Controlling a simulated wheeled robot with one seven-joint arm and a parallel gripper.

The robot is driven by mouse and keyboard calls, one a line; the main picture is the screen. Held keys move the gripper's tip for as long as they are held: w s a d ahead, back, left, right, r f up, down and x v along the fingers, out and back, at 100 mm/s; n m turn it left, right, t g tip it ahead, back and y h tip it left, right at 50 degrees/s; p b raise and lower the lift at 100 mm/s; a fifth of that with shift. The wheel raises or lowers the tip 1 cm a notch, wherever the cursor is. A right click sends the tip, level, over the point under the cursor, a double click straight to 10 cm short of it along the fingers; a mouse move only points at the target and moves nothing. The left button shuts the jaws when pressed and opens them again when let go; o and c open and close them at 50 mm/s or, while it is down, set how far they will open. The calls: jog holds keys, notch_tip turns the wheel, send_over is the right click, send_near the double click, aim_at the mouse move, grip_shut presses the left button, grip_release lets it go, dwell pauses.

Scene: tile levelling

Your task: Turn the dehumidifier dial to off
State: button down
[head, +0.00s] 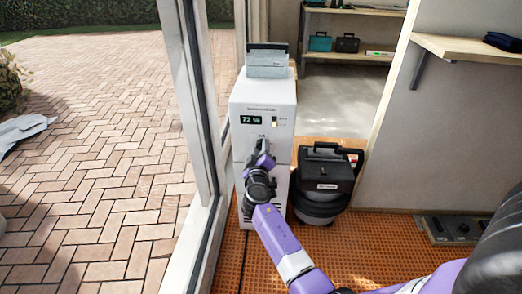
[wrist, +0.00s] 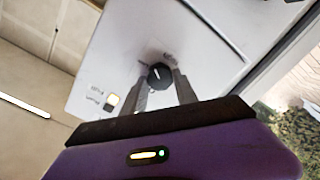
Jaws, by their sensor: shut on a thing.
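The dehumidifier (head: 277,107) is a tall white cabinet by the glass door frame, with a display reading 72 % (head: 250,120) and a small lit yellow switch (head: 275,126). In the wrist view its front panel (wrist: 215,45) fills the upper middle. The round black dial (wrist: 159,74) with a white pointer line sits between my fingertips. My gripper (wrist: 160,80) is shut on the dial, one finger on each side. In the head view my gripper (head: 263,147) covers the dial. The dial's markings are too small to read.
A grey case (head: 267,62) rests on top of the dehumidifier. A black and grey vacuum-like canister (head: 324,185) stands close to its right. The door frame (head: 193,110) is close on the left. A wall shelf (head: 470,48) is at the right.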

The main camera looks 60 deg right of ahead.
jog(key=n, duration=0.6)
jog(key=shift+w+a+f+p, duration=0.1)
jog(key=shift+p, duration=0.3)
jog(key=n+p, duration=0.1)
jog(key=n, duration=0.4)
jog(key=shift+g, duration=0.4)
jog(key=n+p, duration=0.1)
jog(key=n, duration=0.3)
jog(key=n+p, duration=0.1)
jog(key=n, duration=0.3)
jog(key=n+h+p, duration=0.1)
jog(key=n, duration=0.3)
jog(key=shift+f+p, duration=0.25)
jog(key=shift+p, duration=0.05)
jog(key=c, duration=0.9)
grip_release()
jog(key=shift+c, duration=0.2)
jog(key=p+v, duration=0.2)
jog(key=v, duration=0.6)
